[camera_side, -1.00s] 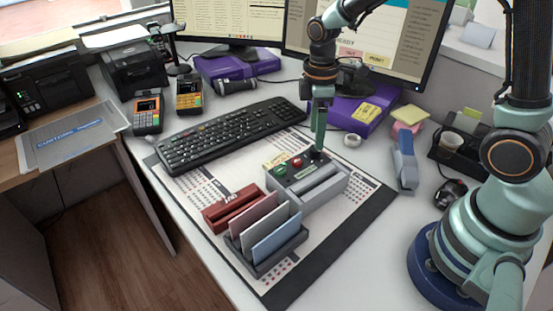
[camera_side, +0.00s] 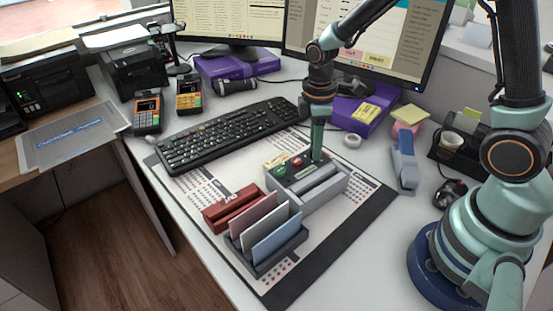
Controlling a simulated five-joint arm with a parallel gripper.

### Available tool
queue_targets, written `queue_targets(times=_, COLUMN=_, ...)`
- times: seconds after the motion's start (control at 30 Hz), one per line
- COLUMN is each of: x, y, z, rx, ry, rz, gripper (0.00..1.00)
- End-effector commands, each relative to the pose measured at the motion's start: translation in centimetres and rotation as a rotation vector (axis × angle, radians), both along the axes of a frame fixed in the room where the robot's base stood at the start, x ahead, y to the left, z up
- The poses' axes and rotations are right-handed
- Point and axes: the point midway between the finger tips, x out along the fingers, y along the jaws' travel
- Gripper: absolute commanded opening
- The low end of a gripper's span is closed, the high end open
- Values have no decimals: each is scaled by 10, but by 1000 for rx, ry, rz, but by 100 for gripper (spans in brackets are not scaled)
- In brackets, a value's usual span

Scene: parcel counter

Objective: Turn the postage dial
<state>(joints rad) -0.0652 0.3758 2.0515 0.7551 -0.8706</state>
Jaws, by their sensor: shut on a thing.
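The grey postage machine (camera_side: 310,193) sits on the printed desk mat (camera_side: 340,233). Its dark top panel carries a green button (camera_side: 280,170) and a red button (camera_side: 297,161). My gripper (camera_side: 317,157) points straight down at the right end of that panel. It is shut on the postage dial, which is mostly hidden behind the fingers. How far the dial is turned cannot be made out.
A dark red stamp holder (camera_side: 228,210) and a letter rack (camera_side: 272,259) with several envelopes stand just in front. A black keyboard (camera_side: 230,134) lies behind left. A tape roll (camera_side: 352,141) and a stapler (camera_side: 404,162) lie to the right. The mat's right front part is clear.

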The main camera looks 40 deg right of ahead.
Motion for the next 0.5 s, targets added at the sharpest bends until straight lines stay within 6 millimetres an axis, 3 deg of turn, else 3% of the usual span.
queue_targets(times=0.27, x=1, y=-1, z=1, rx=-2, ry=-6, rz=-73, gripper=0)
queue_targets(times=0.5, x=1, y=-1, z=1, rx=-7, ry=-14, rz=-244, gripper=0)
